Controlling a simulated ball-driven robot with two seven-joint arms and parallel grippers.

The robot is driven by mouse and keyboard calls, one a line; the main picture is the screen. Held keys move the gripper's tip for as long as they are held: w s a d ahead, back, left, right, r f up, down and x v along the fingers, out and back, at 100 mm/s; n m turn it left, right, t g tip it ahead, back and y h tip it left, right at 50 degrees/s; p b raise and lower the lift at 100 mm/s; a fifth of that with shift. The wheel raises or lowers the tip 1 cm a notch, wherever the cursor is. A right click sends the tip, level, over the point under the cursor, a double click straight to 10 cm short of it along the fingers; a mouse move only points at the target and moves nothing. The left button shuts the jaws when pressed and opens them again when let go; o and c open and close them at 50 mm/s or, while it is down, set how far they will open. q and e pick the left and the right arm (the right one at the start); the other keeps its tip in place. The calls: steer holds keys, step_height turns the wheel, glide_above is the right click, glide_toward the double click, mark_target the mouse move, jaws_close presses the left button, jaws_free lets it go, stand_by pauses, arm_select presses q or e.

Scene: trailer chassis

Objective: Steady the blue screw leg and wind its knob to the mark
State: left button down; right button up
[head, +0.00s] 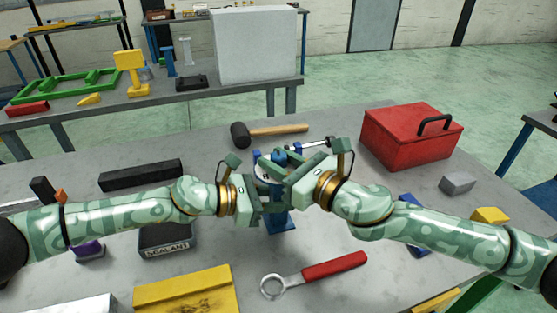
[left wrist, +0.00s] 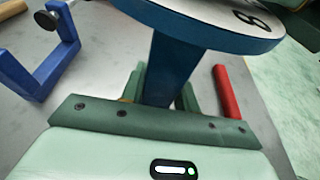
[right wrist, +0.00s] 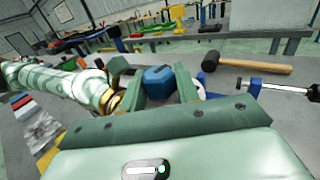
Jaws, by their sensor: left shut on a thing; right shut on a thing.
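The blue screw leg (head: 279,220) stands upright near the middle of the table, its top partly hidden by my grippers. Its blue post (left wrist: 176,66) carries a white dial (left wrist: 215,16) with a dark figure on it. My left gripper (head: 264,199) is shut on the post below the dial. The blue knob (right wrist: 158,79) sits on top, above the dial. My right gripper (head: 283,179) is shut on the knob, with a finger on either side in the right wrist view. The mark cannot be made out.
A mallet (head: 268,132), a blue clamp (right wrist: 248,86) and a red toolbox (head: 398,138) stand behind and to the right.

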mark_target(279, 154)
steer(key=m+t+h, duration=0.3)
steer(key=h, duration=0.1)
steer(key=shift+a+f+m+t, duration=0.1)
steer(key=shift+m+t, duration=0.2)
steer(key=m+t+h, duration=0.1)
steer(key=m+h, duration=0.1)
steer(key=m+t+h, duration=0.1)
steer(key=h, duration=0.2)
steer(key=shift+m+h, duration=0.3)
steer(key=shift+m, duration=0.1)
steer(key=m+h, duration=0.2)
steer(key=h, duration=0.1)
steer(key=m+h, duration=0.2)
steer(key=h, duration=0.1)
steer(key=shift+f+h, duration=0.1)
steer(key=shift+h, duration=0.3)
steer(key=shift+m+g+h, duration=0.5)
steer(key=shift+m+h, duration=0.7)
steer(key=shift+h, duration=0.5)
steer(key=shift+d+f+h, duration=0.15)
steer(key=shift+d+h, duration=0.05)
steer(key=shift+h, duration=0.1)
steer(key=o, duration=0.9)
steer(key=shift+o, duration=0.2)
steer(key=shift+r, duration=0.2)
step_height(279, 154, up, 10)
steer(key=shift+w+f, duration=0.1)
